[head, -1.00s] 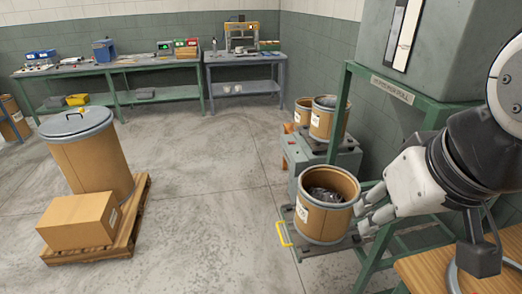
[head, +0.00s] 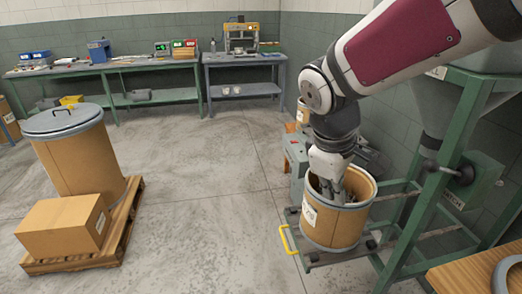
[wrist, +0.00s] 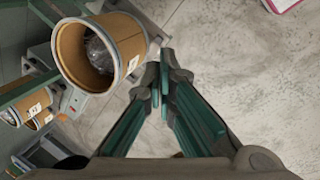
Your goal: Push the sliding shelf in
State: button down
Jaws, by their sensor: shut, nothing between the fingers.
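The sliding shelf (head: 318,258) is a dark low platform with a yellow handle (head: 289,242) at its left end. It juts out from the green frame, low above the floor. A brown open-topped drum (head: 337,228) stands on it, also large at upper left in the wrist view (wrist: 121,35). My gripper (head: 331,196) points down and overlaps the drum's mouth in the head view. The yellow handle does not show in the wrist view.
The green frame (head: 447,165) rises right of the shelf. A wooden tabletop (head: 470,272) is at lower right. A pallet (head: 120,230) with a lidded drum (head: 78,160) and a box (head: 65,229) stands at left. The floor (head: 205,215) between is clear.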

jog(key=w+a+f+n+g+h+b, duration=0.1)
jog(key=w+a+f+n+b, duration=0.25)
jog(key=f, duration=0.75)
jog(key=w+a+f+n+b, duration=0.1)
jog(key=w+f+n+b, duration=0.25)
jog(key=w+f, duration=0.55)
jog(key=w+a+f+n+g+h+b, duration=0.1)
jog(key=w+a+f+n+b, duration=0.25)
jog(key=f, duration=0.95)
jog(key=shift+d+f+b, duration=1)
jog(key=shift+d+f, duration=1.1)
jog(key=shift+f, duration=0.3)
jog(key=shift+d+f+b, duration=0.95)
jog(key=shift+d+f, duration=1.15)
jog(key=shift+f, duration=0.3)
jog(key=shift+d, duration=0.1)
